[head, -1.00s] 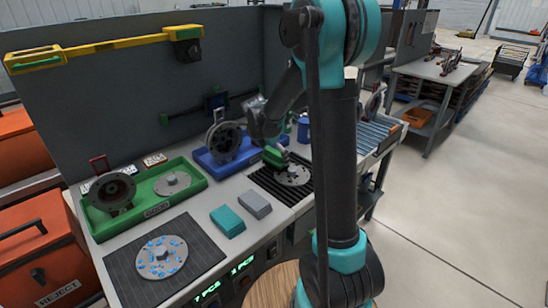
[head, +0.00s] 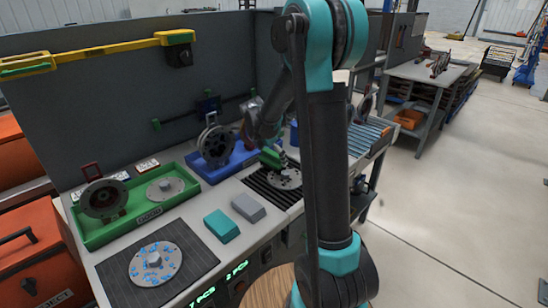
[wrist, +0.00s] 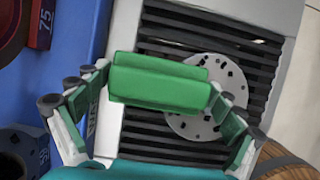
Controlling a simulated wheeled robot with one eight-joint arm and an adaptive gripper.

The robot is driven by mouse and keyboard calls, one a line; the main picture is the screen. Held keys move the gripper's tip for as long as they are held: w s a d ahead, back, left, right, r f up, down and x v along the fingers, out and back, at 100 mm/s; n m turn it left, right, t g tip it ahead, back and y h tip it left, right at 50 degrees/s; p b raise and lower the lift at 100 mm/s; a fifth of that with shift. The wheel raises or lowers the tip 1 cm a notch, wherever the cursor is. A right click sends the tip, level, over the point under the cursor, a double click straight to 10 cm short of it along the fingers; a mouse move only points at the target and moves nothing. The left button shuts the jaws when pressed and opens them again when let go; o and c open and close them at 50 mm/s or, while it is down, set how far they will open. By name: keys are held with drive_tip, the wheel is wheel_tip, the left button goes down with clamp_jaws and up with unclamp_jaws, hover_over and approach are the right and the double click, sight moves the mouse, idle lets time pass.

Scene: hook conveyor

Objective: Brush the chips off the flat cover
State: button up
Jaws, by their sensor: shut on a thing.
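My gripper (wrist: 160,96) is shut on a green brush (wrist: 158,82), a block held crosswise between its fingers; the brush also shows in the head view (head: 271,159). The flat cover (wrist: 206,122) is a grey disc lying on a black slatted grate (wrist: 175,150). Several small black marks, chips or holes, show on its face; I cannot tell all of them apart. The brush is over the cover's left side in the wrist view and hides part of it. I cannot tell whether it touches the cover. The cover also shows in the head view (head: 285,178).
Left of the grate, a blue tray (head: 233,168) holds a dark housing. A green tray (head: 146,222) holds another housing and a clean disc. A blue-speckled disc (head: 155,264) lies on a dark mat. Teal (head: 221,226) and grey (head: 248,207) blocks lie between. A conveyor (head: 368,139) is at right.

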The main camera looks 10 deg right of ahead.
sight(268, 162)
drive_tip(key=shift+s+a, duration=0.55)
drive_tip(key=shift+a, duration=0.2)
drive_tip(key=shift+s+a, duration=0.5)
drive_tip(key=shift+a, duration=0.25)
drive_tip(key=shift+w+d, duration=0.65)
drive_tip(key=shift+d, duration=0.3)
drive_tip(key=shift+w+d, duration=0.6)
drive_tip(key=shift+d, duration=0.3)
drive_tip(key=shift+r, duration=2.95)
